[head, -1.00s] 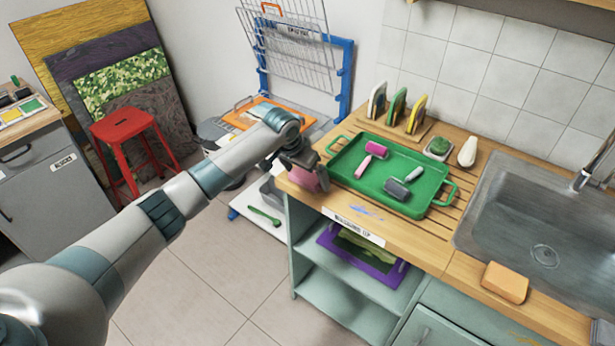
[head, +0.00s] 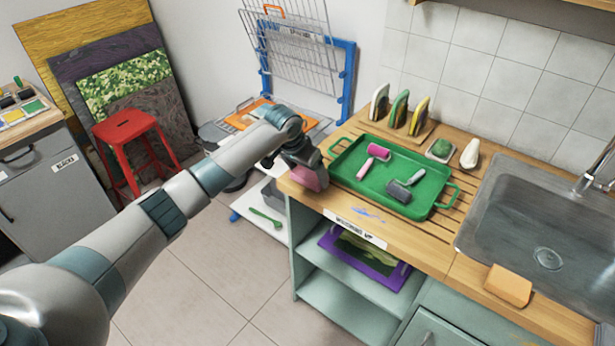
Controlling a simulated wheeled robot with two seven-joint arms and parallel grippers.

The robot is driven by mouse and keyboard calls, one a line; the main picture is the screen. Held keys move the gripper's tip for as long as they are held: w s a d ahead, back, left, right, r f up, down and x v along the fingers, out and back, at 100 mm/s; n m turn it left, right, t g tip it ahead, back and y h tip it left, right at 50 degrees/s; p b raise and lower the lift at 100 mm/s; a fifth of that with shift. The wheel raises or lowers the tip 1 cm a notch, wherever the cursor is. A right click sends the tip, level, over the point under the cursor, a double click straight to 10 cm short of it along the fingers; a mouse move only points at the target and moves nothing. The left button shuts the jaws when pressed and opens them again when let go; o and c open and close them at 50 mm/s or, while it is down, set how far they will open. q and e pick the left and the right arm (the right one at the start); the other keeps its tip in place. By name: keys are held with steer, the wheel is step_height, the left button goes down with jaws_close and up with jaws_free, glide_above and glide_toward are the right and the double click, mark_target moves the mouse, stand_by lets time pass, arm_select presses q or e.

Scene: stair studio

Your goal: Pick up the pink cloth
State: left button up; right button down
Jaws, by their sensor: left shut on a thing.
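The pink cloth (head: 309,179) is at the left end of the wooden counter, by the corner next to the green tray. My left gripper (head: 305,164) comes down over it from above and is shut on it, with the cloth showing below the dark fingers. The gripper hides the cloth's upper part. I cannot tell whether the cloth's lower edge touches the counter. My right gripper is not in view.
The green tray (head: 455,193) with a pink roller (head: 374,160) and a grey roller (head: 400,192) is right of the gripper. A sink (head: 510,230) and orange sponge (head: 508,285) are farther right. A red stool (head: 125,128) and wire rack (head: 290,50) stand behind.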

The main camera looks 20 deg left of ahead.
arm_select(q)
step_height(320, 180, up, 2)
steer(key=shift+w+r+b, duration=0.1)
steer(key=shift+r+b, duration=0.1)
steer(key=shift+b, duration=0.35)
steer(key=d+r+b, duration=0.3)
steer(key=d+r, duration=0.4)
steer(key=d, duration=0.4)
steer(key=shift+d+r+b, duration=0.25)
steer(key=shift+d+b, duration=0.1)
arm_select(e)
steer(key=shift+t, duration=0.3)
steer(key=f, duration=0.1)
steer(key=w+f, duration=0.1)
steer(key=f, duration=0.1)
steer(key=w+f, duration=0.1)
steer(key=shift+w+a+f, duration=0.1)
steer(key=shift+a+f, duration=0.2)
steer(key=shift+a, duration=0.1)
arm_select(q)
steer(key=o, duration=0.5)
steer(key=c, duration=0.3)
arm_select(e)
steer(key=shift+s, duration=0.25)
